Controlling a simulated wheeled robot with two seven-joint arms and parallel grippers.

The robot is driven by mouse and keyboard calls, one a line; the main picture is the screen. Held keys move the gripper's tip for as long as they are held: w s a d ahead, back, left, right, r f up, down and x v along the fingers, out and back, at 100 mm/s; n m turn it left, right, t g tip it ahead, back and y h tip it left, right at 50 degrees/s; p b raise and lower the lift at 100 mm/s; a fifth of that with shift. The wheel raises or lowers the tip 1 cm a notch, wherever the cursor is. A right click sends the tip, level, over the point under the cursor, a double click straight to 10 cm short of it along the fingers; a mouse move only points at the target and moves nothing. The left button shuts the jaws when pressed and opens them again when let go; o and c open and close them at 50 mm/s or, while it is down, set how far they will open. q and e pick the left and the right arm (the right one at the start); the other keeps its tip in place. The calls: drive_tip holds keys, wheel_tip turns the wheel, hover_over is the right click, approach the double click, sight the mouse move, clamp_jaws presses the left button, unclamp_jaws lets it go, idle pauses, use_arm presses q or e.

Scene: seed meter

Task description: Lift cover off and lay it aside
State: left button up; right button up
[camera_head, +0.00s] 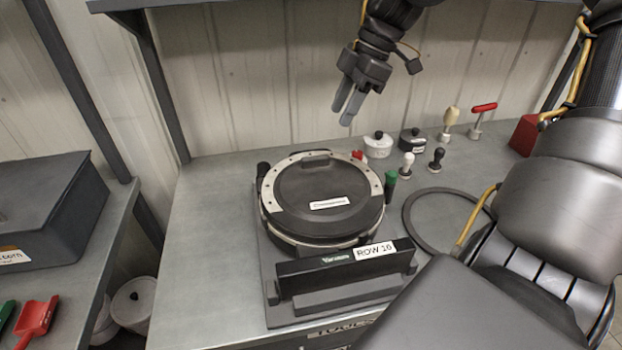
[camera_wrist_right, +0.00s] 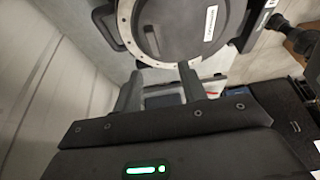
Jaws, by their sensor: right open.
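The seed meter's round dark cover (camera_head: 318,200), with a white label, sits in a pale metal ring on its stand on the grey workbench. It also shows at the top of the right wrist view (camera_wrist_right: 190,28). My right gripper (camera_head: 347,108) hangs above the back of the bench, behind and above the cover, fingers pointing down and apart. In the right wrist view its two fingers (camera_wrist_right: 159,85) are spread with nothing between them, and the cover lies beyond the tips. My left gripper is not in view.
The meter's front bar has a "ROW 16" label (camera_head: 374,251). A flat dark ring (camera_head: 409,222) lies right of the meter. Lidded pots (camera_head: 378,148), knobbed tools and a red block (camera_head: 524,136) stand along the back. Bench to the meter's left (camera_head: 215,240) is clear.

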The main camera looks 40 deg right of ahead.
drive_tip(key=f, duration=0.1)
hover_over(316, 157)
drive_tip(key=s+d, duration=0.2)
drive_tip(key=f, duration=0.5)
drive_tip(key=shift+w, duration=0.2)
drive_tip(key=shift+w+f, duration=0.1)
drive_tip(key=shift+f, duration=0.15)
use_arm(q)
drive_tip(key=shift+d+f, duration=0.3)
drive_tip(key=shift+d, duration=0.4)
use_arm(e)
drive_tip(key=p+x, duration=0.1)
drive_tip(key=x, duration=0.3)
drive_tip(key=shift+w+f, duration=0.15)
drive_tip(key=shift+f, duration=0.4)
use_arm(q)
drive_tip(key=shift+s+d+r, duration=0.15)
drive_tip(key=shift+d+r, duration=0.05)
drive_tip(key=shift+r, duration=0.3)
